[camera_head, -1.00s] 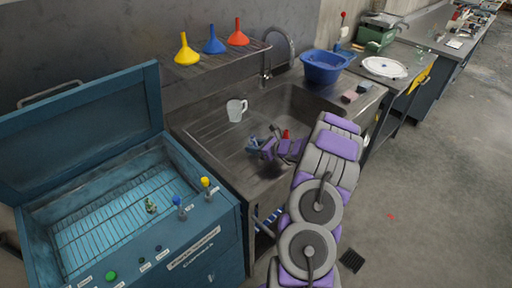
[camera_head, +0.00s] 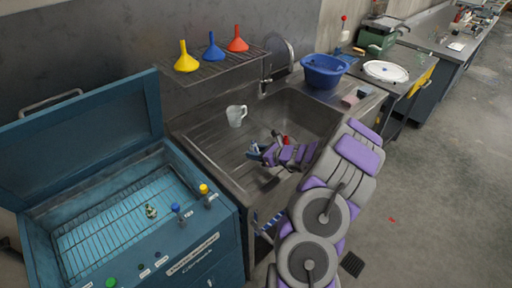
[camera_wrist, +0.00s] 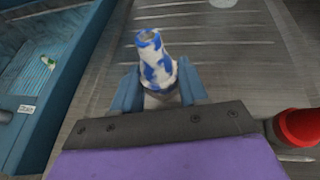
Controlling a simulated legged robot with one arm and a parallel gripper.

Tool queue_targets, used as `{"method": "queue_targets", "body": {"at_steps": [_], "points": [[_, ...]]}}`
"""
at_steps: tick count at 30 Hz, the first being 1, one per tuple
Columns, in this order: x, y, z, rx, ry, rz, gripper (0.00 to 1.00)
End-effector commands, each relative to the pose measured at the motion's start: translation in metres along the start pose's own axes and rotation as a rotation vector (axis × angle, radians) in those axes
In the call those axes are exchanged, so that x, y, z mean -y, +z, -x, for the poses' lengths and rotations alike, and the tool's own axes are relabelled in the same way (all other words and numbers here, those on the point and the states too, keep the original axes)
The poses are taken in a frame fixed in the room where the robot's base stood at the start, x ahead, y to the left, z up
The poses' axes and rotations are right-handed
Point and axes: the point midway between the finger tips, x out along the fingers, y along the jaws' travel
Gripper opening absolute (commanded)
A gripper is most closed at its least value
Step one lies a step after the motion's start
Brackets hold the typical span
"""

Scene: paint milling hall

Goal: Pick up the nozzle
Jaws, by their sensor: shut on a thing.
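A white nozzle with blue patches (camera_wrist: 155,62) stands between the blue fingers of my gripper (camera_wrist: 158,88) in the wrist view. The fingers are shut on its lower part, and its narrow open end points away from the wrist. In the head view my gripper (camera_head: 256,151) is over the left part of the metal sink, right of the white mug. The nozzle is too small there to make out clearly. Whether it touches the sink surface, I cannot tell.
A white mug (camera_head: 236,115) stands on the drainboard. A red thing (camera_wrist: 301,127) is close to my gripper's right. The open blue cabinet (camera_head: 212,222) is at left, with a small green-and-white piece (camera_head: 151,211) on its grid. Funnels sit on the rack (camera_head: 222,66); a blue basin (camera_head: 323,71) stands behind.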

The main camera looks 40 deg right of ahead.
Motion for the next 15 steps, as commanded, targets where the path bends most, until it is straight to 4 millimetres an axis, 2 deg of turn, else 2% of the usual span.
{"method": "queue_targets", "body": {"at_steps": [9,15], "points": [[-0.065,0.002,0.029,0.007,0.001,0.003,0.13],[-0.089,-0.005,0.043,0.003,0.000,0.001,0.13]]}}
